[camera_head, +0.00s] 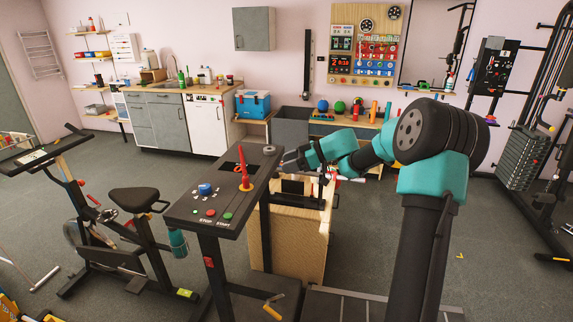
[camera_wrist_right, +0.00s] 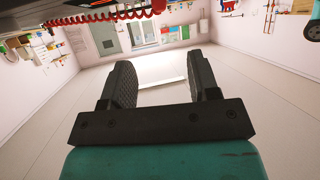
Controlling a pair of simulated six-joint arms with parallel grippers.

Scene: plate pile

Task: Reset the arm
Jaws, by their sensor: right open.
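My right arm comes in from the right of the head view, teal and black, and reaches left toward the black console (camera_head: 207,192). Its gripper (camera_head: 288,162) is at the console's right edge, close to a small grey disc (camera_head: 269,149) on the far corner; I cannot tell whether they touch. In the right wrist view the two black fingers (camera_wrist_right: 161,82) stand wide apart with nothing between them. My left gripper is in neither view.
The console has a red lever (camera_head: 243,170), a blue knob (camera_head: 205,189) and several buttons. A wooden box (camera_head: 290,244) stands beside it below my arm. An exercise bike (camera_head: 133,200) is at the left. A red coiled cord (camera_wrist_right: 105,17) crosses the top of the wrist view.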

